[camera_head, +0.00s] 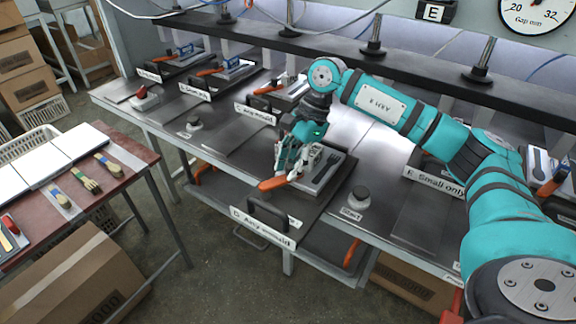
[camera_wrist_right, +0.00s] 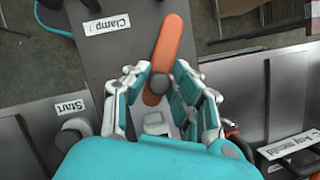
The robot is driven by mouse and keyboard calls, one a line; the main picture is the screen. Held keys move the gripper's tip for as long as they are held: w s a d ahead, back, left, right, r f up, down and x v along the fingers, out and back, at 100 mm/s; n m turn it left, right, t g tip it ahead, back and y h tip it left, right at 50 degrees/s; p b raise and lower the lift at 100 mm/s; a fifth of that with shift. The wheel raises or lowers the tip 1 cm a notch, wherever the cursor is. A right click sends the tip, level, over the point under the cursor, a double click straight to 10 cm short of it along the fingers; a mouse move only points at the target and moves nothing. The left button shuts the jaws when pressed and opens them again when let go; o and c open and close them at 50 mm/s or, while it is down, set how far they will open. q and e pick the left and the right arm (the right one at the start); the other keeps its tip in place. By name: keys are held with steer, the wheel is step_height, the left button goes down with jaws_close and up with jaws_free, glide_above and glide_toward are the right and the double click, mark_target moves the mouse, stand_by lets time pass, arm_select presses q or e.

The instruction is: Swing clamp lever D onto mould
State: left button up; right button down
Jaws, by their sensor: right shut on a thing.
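The clamp lever (camera_head: 272,184) has an orange handle that points toward the front left of its press station. It also shows in the right wrist view (camera_wrist_right: 168,45), with a dark round knob (camera_wrist_right: 160,84) on it. My right gripper (camera_head: 296,160) is shut on the lever, its fingers (camera_wrist_right: 160,88) on either side near the knob. A grey mould (camera_head: 325,165) with a dark recess lies just right of the gripper. The gripper hides the lever's inner end, so I cannot tell whether it touches the mould. My left gripper is not in view.
The station's drawer front has a black handle (camera_head: 268,213) and a label (camera_head: 262,227). A start button (camera_head: 357,197) stands to the right. Similar stations with orange levers (camera_head: 265,88) line the bench behind. A red-topped table (camera_head: 120,152) with brushes stands left.

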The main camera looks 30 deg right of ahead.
steer(key=shift+w+r, duration=0.1)
steer(key=c, duration=1.1)
jaws_free()
steer(key=v, duration=1.2)
steer(key=shift+a, duration=0.1)
